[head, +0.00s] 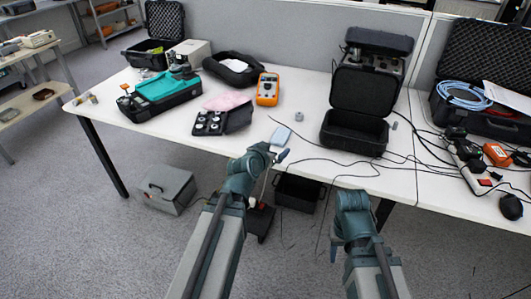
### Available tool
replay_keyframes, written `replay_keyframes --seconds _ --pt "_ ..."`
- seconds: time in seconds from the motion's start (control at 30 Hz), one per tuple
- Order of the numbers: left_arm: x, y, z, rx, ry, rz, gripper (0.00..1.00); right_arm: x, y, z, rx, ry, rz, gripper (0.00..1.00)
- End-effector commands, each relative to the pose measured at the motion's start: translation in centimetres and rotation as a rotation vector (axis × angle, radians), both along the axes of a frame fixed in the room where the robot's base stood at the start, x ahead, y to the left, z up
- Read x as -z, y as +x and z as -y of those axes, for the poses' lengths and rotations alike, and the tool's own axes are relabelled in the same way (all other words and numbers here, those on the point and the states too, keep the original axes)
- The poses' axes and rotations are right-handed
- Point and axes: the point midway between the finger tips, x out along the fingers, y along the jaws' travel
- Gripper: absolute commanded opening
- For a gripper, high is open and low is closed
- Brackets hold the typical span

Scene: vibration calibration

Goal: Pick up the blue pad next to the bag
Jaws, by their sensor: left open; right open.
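A small light blue pad (282,135) lies flat on the white table (300,107) near its front edge. A black pouch (238,117), possibly the bag, lies to its left beside a pink cloth (226,100). A larger black bag-like case (233,68) lies farther back. My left gripper (281,156) is open at the table's front edge, just below the pad in the picture and apart from it as far as I can tell. My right gripper (335,247) is open, low in front of the table, its fingers hard to make out.
An open black case (355,132) stands right of the pad, with thin black cables around it. An orange multimeter (267,89) and a teal-topped case (167,88) stand behind and left. A black bin (298,193) and grey box (165,188) are on the floor.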

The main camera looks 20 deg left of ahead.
Motion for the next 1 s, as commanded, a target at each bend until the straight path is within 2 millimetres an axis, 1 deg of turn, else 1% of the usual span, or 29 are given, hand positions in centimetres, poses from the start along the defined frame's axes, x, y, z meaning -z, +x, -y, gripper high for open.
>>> replay_keyframes --seconds 0.03,0.17,0.37,0.47,0.57,0.8,0.9,1.0 --pt "0.5 0.1 -0.6 -0.012 0.001 0.016 1.00 0.9 0.0 0.0 0.000 0.000 0.000 0.48" --pt "0.3 0.2 -1.2 -0.026 0.002 0.036 1.00 1.0 0.0 0.0 0.000 0.000 0.000 0.48" --pt "0.4 0.7 -1.2 -0.026 0.002 0.037 1.00 1.1 0.0 0.0 0.000 0.000 0.000 0.48" --pt "0.8 1.6 -1.2 -0.025 0.004 0.036 1.00 1.5 0.0 0.0 0.000 0.000 0.000 0.48" --pt "1.5 3.1 -1.1 -0.024 0.003 0.036 1.00 2.2 0.0 0.0 0.000 0.000 0.000 0.48" --pt "3.2 7.3 -1.0 -0.024 0.002 0.036 1.00 4.0 0.0 0.0 0.000 0.000 0.000 0.48" --pt "3.5 8.2 -0.9 -0.025 0.001 0.036 1.00 4.3 0.0 0.0 0.000 0.000 0.000 0.48" --pt "3.5 8.3 -0.9 -0.025 0.003 0.036 1.00 4.2 0.0 0.0 0.000 0.000 0.000 0.48"
